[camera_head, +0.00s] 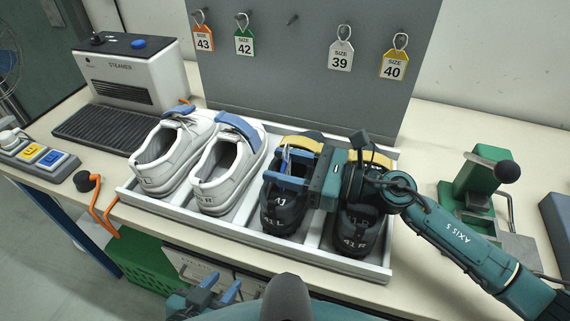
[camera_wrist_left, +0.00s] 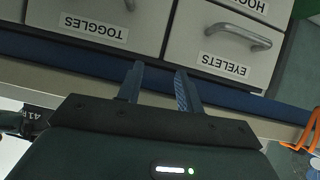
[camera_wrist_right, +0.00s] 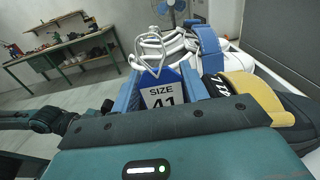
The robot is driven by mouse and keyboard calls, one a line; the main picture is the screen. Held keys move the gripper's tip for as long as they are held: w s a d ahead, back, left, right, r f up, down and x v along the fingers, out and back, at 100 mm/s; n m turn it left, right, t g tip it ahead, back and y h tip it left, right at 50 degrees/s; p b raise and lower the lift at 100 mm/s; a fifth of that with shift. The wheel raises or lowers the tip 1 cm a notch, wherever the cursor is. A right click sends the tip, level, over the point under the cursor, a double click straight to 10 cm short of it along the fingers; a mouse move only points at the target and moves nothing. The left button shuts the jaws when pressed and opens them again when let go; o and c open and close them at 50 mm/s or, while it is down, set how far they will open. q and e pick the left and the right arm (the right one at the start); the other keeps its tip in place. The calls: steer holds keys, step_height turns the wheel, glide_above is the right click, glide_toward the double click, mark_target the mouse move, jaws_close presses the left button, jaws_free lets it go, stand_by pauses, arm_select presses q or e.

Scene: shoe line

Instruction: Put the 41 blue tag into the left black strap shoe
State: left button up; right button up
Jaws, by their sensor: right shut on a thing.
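The left black strap shoe (camera_head: 282,215), marked 41 L, stands in the grey tray with its opening toward me. The right black shoe (camera_head: 357,237), marked 41 R, stands beside it, partly covered by my right arm. My right gripper (camera_head: 287,170) is over the left black shoe. In the right wrist view it is shut on the blue size 41 tag (camera_wrist_right: 161,91), whose wire ring sticks up. In the head view the tag is mostly hidden by the fingers. My left gripper (camera_wrist_left: 160,85) is open and empty, in front of the table by the drawers.
Two white shoes (camera_head: 228,168) with blue straps fill the left of the tray (camera_head: 205,217). Behind, a grey board (camera_head: 300,60) holds tags 43, 42, 39 and 40 on hooks, with one bare hook. A steamer (camera_head: 130,75) stands left; a green device (camera_head: 480,180) stands right.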

steer(key=o, duration=1.1)
steer(key=shift+c, duration=0.2)
step_height(320, 180, up, 10)
steer(key=shift+r+p, duration=0.1)
steer(key=shift+p, duration=1.15)
steer(key=shift+s, duration=0.1)
